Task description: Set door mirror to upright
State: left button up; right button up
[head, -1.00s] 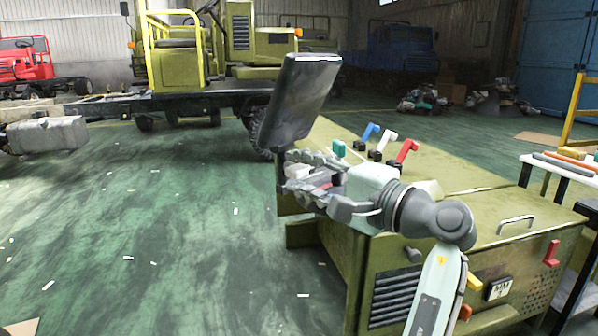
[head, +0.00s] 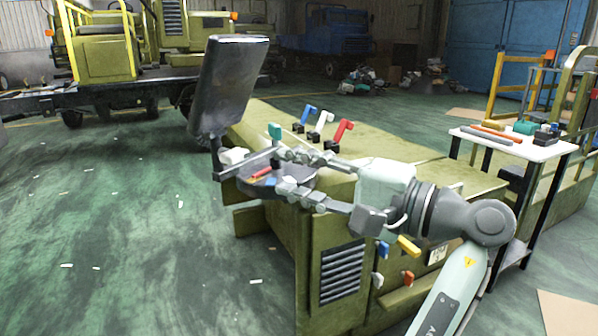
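The door mirror (head: 230,85) is a dark, rounded rectangular panel at the upper left of the olive machine body. It leans, with its top further right than its bottom. A pale block (head: 233,156) and a dark bracket show just under it.
Blue, white and red levers (head: 342,132) and a teal knob (head: 275,131) stand on the olive machine (head: 400,160) close to my fingers. A white-topped table (head: 540,152) with tools is at right. Green floor is open at left.

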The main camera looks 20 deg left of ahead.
aim_at(230, 70)
jog(key=k, duration=1)
